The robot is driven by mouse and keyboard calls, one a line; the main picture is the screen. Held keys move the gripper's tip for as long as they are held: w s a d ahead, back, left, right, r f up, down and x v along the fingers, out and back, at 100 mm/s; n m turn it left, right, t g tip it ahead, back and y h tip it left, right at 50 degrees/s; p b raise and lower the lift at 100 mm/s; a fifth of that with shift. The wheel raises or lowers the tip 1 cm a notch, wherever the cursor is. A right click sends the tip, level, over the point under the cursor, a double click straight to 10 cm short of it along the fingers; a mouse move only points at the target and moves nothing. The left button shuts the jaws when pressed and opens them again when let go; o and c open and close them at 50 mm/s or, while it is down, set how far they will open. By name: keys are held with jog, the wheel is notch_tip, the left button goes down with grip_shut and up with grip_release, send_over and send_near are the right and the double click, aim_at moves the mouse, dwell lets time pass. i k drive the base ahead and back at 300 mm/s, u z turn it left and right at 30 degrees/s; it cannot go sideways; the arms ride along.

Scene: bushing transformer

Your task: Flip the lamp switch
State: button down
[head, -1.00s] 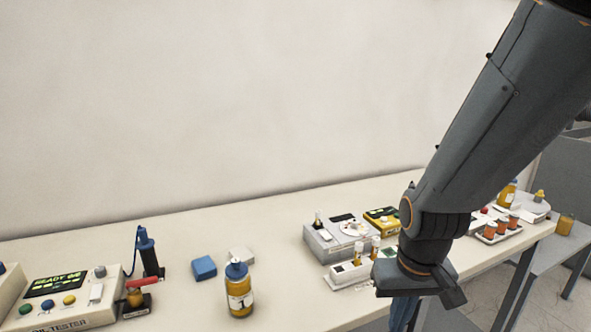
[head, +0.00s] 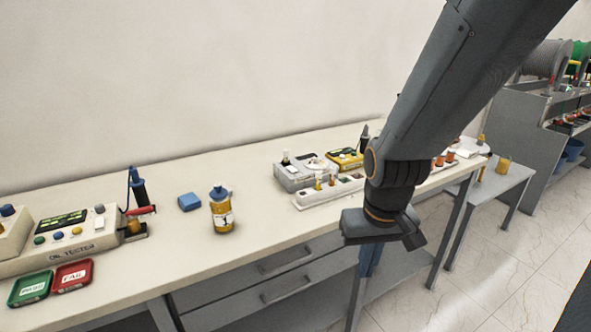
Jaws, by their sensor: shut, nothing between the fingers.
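No lamp switch can be made out for certain. The oil tester (head: 75,240) at the left of the bench has a lit display, coloured buttons and a white rocker-like part (head: 99,216). A grey box (head: 293,178) with small controls stands mid-bench beside a yellow meter (head: 346,158). My gripper (head: 368,265) hangs in front of the bench's front edge, to the right of the grey box, pointing down. It is shut and empty, touching nothing that I can see. Its wrist hides part of the bench behind.
A yellow bottle with a blue cap (head: 222,215) and a blue block (head: 189,202) stand mid-bench. A white rack (head: 318,197) sits near the front edge. Green (head: 30,288) and red (head: 73,274) trays lie at front left. A lower side table (head: 505,185) stands right. Floor is clear in front.

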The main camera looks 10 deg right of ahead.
aim_at(292, 169)
jog(key=z, duration=0.85)
jog(key=i, duration=0.7)
jog(key=u, duration=0.75)
